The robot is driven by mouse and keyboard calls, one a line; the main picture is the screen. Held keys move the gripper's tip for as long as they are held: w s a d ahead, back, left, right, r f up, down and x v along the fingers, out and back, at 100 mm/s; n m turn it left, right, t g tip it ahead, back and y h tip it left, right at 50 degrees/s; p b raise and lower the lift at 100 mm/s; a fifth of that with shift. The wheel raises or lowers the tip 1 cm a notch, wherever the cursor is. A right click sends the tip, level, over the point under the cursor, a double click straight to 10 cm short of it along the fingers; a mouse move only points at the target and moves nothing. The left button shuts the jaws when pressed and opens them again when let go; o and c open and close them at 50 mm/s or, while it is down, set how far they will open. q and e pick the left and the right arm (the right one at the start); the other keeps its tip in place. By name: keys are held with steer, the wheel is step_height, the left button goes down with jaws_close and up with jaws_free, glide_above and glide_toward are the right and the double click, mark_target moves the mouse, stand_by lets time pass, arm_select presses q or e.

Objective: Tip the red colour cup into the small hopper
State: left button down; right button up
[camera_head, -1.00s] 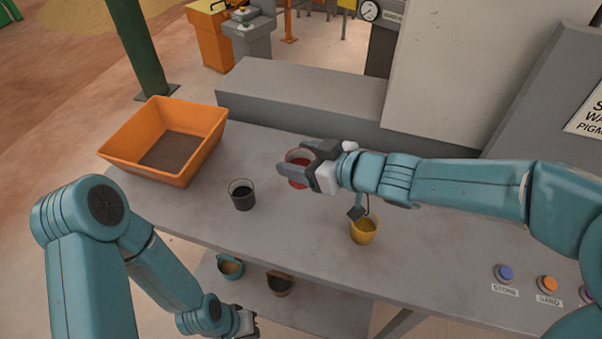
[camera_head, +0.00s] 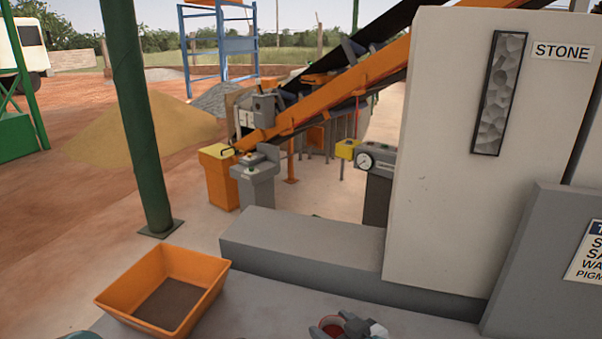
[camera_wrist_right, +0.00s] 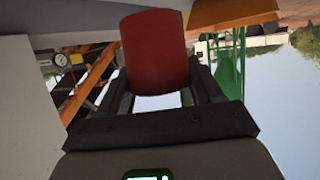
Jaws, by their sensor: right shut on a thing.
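The red colour cup (camera_head: 331,329) shows at the bottom edge of the head view, partly cut off. My right gripper (camera_head: 345,328) is shut on it. In the right wrist view the red cup (camera_wrist_right: 155,48) sits between the two dark fingers of my right gripper (camera_wrist_right: 160,88). My left gripper is out of view. I cannot tell which thing here is the small hopper.
An orange open tub (camera_head: 213,292) with a dark bottom stands on the grey tabletop (camera_head: 262,313) at the left. A grey ledge (camera_head: 300,245) and a tall pale machine body (camera_head: 440,150) marked STONE stand behind. A green post (camera_head: 135,110) rises behind the tub.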

steer(key=d+f+m+t+h, duration=0.1)
steer(key=d+f+m+h, duration=0.2)
steer(key=d+h, duration=0.15)
steer(key=d+f+m+t+h, duration=0.1)
steer(key=d+f+m+h, duration=0.15)
steer(key=d, duration=0.35)
steer(key=shift+m, duration=0.45)
steer(key=s+d+r, duration=0.2)
steer(key=s, duration=0.1)
steer(key=shift+d+r, duration=0.1)
steer(key=shift+r, duration=0.3)
